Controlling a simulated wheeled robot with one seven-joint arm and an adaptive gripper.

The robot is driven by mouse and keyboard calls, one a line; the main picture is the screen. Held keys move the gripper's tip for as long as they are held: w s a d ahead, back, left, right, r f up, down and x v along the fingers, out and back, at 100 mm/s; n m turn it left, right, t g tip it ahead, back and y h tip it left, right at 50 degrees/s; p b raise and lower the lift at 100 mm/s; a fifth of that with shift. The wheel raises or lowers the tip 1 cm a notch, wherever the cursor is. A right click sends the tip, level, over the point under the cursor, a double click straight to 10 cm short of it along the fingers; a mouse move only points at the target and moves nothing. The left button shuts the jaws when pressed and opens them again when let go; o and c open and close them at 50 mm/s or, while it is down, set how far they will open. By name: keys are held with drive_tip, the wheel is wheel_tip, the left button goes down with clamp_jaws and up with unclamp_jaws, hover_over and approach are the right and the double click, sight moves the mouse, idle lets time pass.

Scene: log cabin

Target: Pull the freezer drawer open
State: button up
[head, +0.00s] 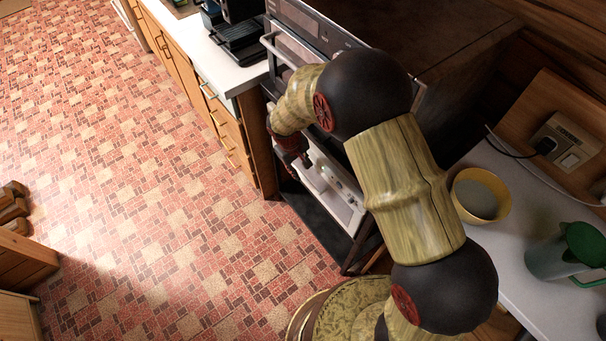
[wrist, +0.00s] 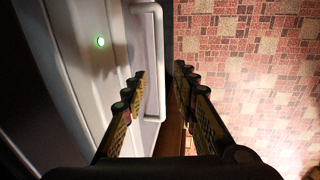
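The white drawer front (wrist: 95,75) fills the left of the wrist view, with a small green light on it. Its white bar handle (wrist: 158,60) runs lengthwise up the picture. My gripper (wrist: 160,72) is open, with one finger on each side of the handle in this view. I see a gap at the right finger; whether the left finger touches the handle is unclear. In the head view my gripper (head: 290,150) is low in front of the dark appliance, beside a white panel (head: 335,192). My arm hides much of that front.
An oven-like front with a bar handle (head: 285,52) is above my gripper. Wooden cabinets (head: 190,70) under a white counter (head: 205,38) adjoin it. A yellow bowl (head: 481,195) and a green-lidded jug (head: 565,250) stand on the right counter.

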sight(303, 176)
drive_tip(key=f, duration=0.3)
drive_tip(key=f+b, duration=0.1)
drive_tip(key=shift+w+d+f, duration=0.25)
drive_tip(key=shift+d+f, duration=0.05)
drive_tip(key=shift+d, duration=0.05)
drive_tip(key=shift+c, duration=0.6)
clamp_jaws()
